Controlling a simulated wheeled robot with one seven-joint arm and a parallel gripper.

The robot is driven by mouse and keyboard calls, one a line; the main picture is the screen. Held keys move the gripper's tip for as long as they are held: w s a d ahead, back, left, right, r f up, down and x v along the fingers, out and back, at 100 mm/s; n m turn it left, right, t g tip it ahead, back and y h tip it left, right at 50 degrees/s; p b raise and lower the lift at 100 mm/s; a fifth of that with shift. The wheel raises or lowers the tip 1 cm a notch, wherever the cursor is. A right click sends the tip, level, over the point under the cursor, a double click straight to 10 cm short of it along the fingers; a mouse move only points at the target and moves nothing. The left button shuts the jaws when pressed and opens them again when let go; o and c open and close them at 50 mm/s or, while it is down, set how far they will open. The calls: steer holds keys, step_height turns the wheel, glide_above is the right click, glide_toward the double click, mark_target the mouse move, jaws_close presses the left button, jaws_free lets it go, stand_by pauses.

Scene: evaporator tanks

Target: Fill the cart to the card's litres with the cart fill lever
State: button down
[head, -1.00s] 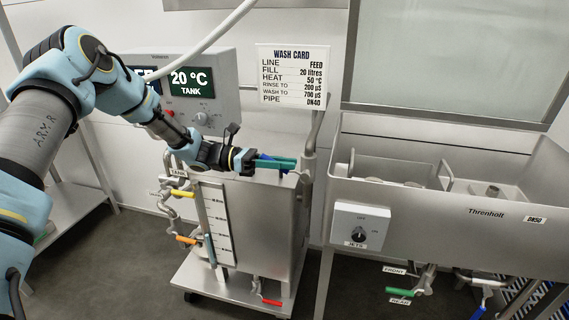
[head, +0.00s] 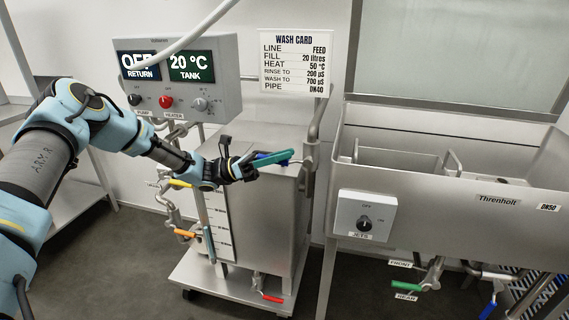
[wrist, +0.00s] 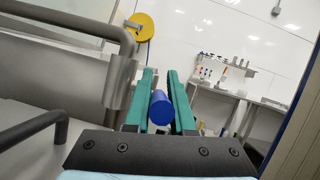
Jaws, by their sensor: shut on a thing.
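My gripper (head: 290,156) has green fingers and is shut on a blue lever handle (wrist: 159,108) above the cart's top, near the upright pipe. The handle shows between the fingers in the wrist view; in the head view they mostly hide it. The steel cart (head: 272,215) has a scaled sight gauge (head: 222,228) on its front left. A bluish column (head: 209,243) shows in the gauge; its numbers are too small to read. The wash card (head: 296,62) reads feed line, fill 20 litres, heat 50 °C, pipe DN40.
The control box (head: 178,75) shows return OFF and tank 20 °C. A steel sink (head: 440,215) with a jets knob (head: 364,224) stands at the right.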

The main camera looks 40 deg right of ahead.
steer(key=shift+w+f+g+h+b, duration=0.1)
steer(key=shift+f+g+h+b, duration=0.3)
steer(key=shift+h, duration=0.1)
steer(key=c, duration=0.8)
jaws_free()
steer(key=shift+o, duration=0.2)
steer(key=shift+r, duration=0.15)
step_height(320, 180, up, 10)
steer(key=shift+f+b, duration=0.1)
steer(key=shift+b, duration=0.4)
steer(key=shift+a, duration=0.1)
